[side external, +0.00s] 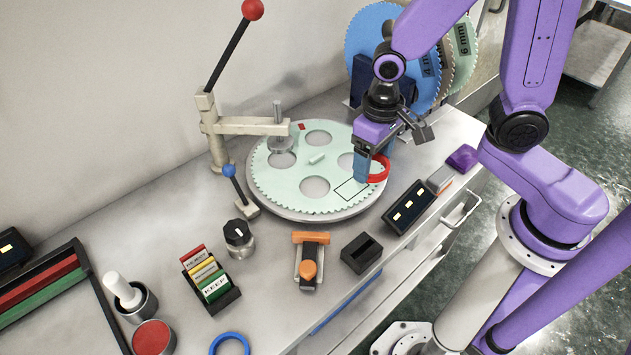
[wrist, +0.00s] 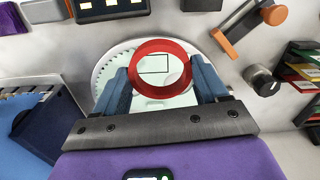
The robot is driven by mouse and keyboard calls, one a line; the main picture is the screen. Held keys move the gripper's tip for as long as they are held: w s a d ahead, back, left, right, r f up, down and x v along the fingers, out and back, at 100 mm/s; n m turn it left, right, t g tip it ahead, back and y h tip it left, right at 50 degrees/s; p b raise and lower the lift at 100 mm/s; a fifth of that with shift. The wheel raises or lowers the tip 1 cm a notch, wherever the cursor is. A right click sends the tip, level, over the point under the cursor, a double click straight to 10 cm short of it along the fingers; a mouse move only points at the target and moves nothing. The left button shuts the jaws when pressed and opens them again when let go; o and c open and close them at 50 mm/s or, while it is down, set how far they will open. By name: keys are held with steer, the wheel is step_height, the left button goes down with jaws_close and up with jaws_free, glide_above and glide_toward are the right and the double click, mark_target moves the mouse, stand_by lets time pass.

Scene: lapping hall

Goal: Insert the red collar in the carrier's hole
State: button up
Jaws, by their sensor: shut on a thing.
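The red collar (side external: 379,169) is a short open ring. My gripper (side external: 366,168) is shut on it and holds it over the right part of the carrier. In the wrist view the collar (wrist: 160,46) sits between the two blue fingers of my gripper (wrist: 160,76). The carrier (side external: 285,190) is a pale green toothed disc with several round holes, a small red mark and a drawn rectangle. It lies on a round grey plate. My gripper hides part of its right side. In the side view the collar appears above the carrier, apart from the visible holes; its exact height is unclear.
A lever stand (side external: 212,125) with a red knob reaches over the carrier's back left. Larger toothed discs (side external: 360,38) lean behind my gripper. A dark display box (side external: 409,207), orange-handled tool (side external: 309,262), black block (side external: 361,253), black knob (side external: 238,237) and blue ring (side external: 230,335) lie in front.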

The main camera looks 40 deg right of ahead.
steer(key=w+a+f, duration=0.2)
steer(key=w+f, duration=0.1)
steer(key=w, duration=0.4)
glide_above(315, 189)
steer(key=s, duration=0.1)
steer(key=f, duration=0.5)
steer(key=shift+d, duration=0.25)
steer(key=shift+w+a+f, duration=0.15)
steer(key=shift+w+f, duration=0.3)
steer(key=shift+f, duration=0.15)
step_height(315, 189, down, 3)
steer(key=shift+w+f, duration=0.1)
steer(key=shift+f, duration=0.25)
